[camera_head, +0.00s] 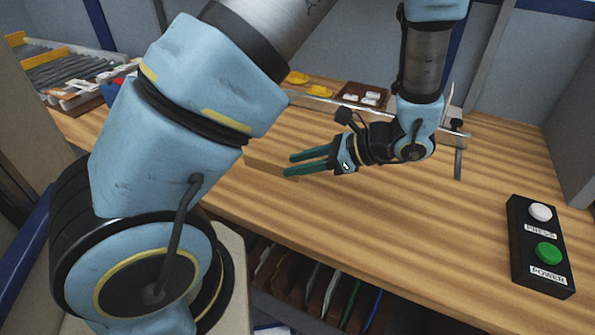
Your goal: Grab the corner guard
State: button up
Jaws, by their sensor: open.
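A low tan strip, which looks like the corner guard (265,167), lies on the wooden workbench near the middle. Its left part is close to my arm link in the picture, and its exact shape is hard to tell. My gripper (288,165) has two long teal fingers, apart and pointing left. The fingertips overlap the strip's right part in the picture. Nothing shows between the fingers, and I cannot tell whether they touch the strip or hover over it.
The workbench (400,215) is clear in front. A black button box (538,245) with white and green buttons stands at the right. Behind are a metal rail (318,103), yellow pieces (297,78) and a brown tray (345,97) with white parts. A rack (75,75) is at the back left.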

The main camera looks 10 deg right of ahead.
aim_at(280, 166)
jog(key=d, duration=0.1)
jog(key=d+m+t, duration=0.2)
jog(key=d, duration=0.1)
jog(key=shift+s+f, duration=0.2)
jog(key=shift+f, duration=0.15)
jog(key=shift+w+f, duration=0.1)
jog(key=shift+w, duration=0.05)
jog(key=p+x, duration=0.1)
jog(key=x, duration=0.4)
jog(key=p+x, duration=0.2)
jog(key=x, duration=0.2)
jog(key=shift+w+p, duration=0.15)
jog(key=shift+p, duration=0.25)
jog(key=shift+w+a+f, duration=0.25)
jog(key=shift+a, duration=0.1)
grip_shut()
